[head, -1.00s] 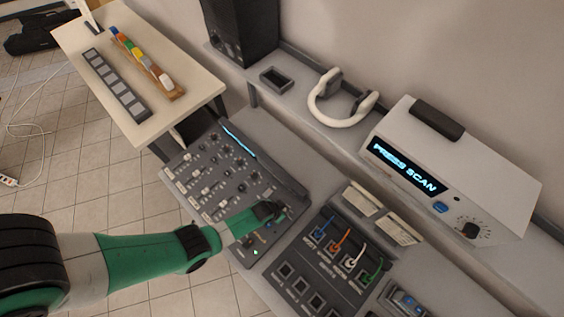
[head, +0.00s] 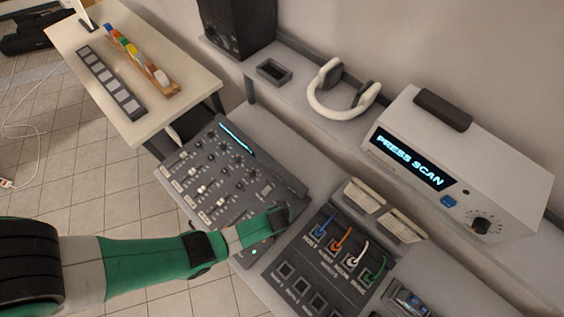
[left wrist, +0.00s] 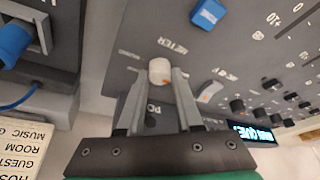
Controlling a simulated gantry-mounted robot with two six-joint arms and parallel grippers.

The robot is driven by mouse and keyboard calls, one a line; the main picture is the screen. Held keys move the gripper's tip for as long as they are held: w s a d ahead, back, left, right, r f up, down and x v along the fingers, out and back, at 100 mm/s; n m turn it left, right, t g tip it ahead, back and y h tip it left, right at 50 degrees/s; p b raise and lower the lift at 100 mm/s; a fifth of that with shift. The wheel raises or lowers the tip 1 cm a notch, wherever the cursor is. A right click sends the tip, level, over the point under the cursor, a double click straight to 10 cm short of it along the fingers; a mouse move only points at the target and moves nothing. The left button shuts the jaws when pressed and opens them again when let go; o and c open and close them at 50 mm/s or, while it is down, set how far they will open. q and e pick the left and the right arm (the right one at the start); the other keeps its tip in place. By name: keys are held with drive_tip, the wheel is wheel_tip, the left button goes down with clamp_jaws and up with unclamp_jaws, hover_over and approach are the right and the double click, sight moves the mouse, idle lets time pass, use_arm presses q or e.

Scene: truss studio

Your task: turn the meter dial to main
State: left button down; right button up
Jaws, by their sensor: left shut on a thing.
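The meter dial (left wrist: 159,70) is a small pale knob on the dark mixer panel, with an upside-down METER label beside it in the left wrist view. My left gripper (left wrist: 160,82) is shut on the dial, one finger on each side. In the head view the left gripper (head: 277,215) reaches down to the near right part of the mixer (head: 222,190), and the dial is hidden there. Small labels stand around the dial, one reading PC; I cannot tell which mark it points to. My right gripper is in neither view.
A blue button (left wrist: 208,13) and an orange-white switch (left wrist: 209,92) sit close to the dial. A patch panel (head: 330,262) with coloured cables lies right of the mixer. A white scanner box (head: 465,160) and headphones (head: 340,95) stand on the shelf behind.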

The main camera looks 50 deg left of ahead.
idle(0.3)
use_arm(q)
drive_tip(key=c, duration=0.6)
unclamp_jaws()
drive_tip(key=p+v, duration=1.1)
drive_tip(key=p, duration=0.1)
drive_tip(key=shift+r, duration=0.35)
